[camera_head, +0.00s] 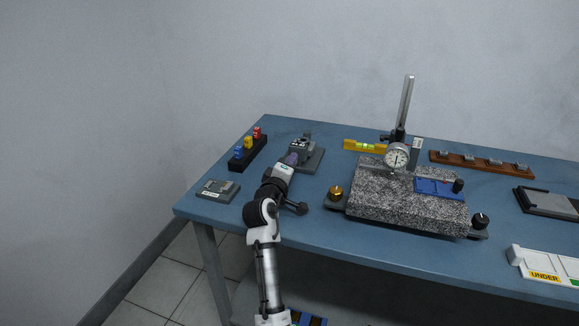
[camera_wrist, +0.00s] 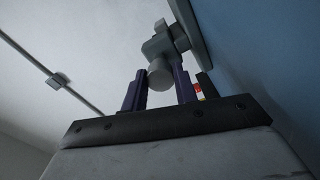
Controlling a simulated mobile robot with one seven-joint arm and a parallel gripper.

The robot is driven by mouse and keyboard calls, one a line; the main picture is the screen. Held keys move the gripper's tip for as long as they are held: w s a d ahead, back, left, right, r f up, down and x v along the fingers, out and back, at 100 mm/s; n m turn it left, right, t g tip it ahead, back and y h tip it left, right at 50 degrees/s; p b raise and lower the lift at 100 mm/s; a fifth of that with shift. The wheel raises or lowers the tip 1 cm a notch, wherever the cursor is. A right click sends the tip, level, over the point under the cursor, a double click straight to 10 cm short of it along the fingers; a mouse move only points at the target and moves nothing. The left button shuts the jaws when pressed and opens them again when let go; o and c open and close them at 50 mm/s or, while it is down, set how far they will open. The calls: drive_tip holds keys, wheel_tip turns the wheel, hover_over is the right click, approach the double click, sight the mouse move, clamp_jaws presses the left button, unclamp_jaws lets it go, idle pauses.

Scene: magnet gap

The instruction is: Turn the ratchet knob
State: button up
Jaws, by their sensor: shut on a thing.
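A grey measuring device (camera_head: 303,147) stands on a dark grey base plate (camera_head: 315,163) at the back left of the table. In the wrist view its grey body (camera_wrist: 165,42) ends in a short round grey knob (camera_wrist: 160,76), which I take to be the ratchet knob. My gripper (camera_head: 291,158) reaches this device from the front. In the wrist view the two dark purple fingers of my gripper (camera_wrist: 160,84) are shut on the knob, one on each side. In the head view the fingers hide the knob.
A granite plate (camera_head: 385,205) with a dial gauge (camera_head: 397,157) stands to the right. A black rack (camera_head: 241,157) with red, yellow and blue pieces is on the left. A grey block (camera_head: 218,189) lies near the left edge. A yellow level (camera_head: 364,146) lies at the back.

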drive_tip(key=o, duration=1)
drive_tip(key=b+v, duration=0.2)
drive_tip(key=v, duration=1.2)
